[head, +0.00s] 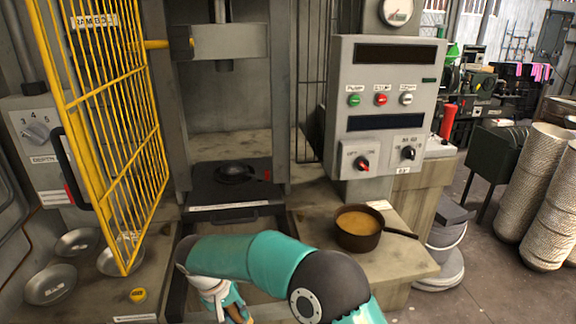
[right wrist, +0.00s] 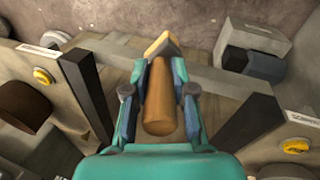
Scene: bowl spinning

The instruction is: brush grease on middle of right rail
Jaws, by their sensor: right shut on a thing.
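My right gripper (head: 228,303) is low at the front of the press, partly hidden by my own teal arm. In the right wrist view it (right wrist: 158,100) is shut on a brush (right wrist: 158,95) with a round wooden handle and a pale tan tip. Two dark rails run at either side of the brush, one on the left (right wrist: 85,95) and one on the right (right wrist: 240,138); the brush tip appears apart from both. In the head view my arm hides most of the right rail. A brown pot (head: 345,236) of yellowish grease stands on the right-hand bench. My left gripper is not in view.
A yellow mesh gate (head: 105,120) stands open at left. Metal bowls (head: 50,285) lie on the left bench, near a yellow button (head: 138,295). A dark bowl (head: 234,173) sits on the press plate. A control panel (head: 388,110) rises behind the pot.

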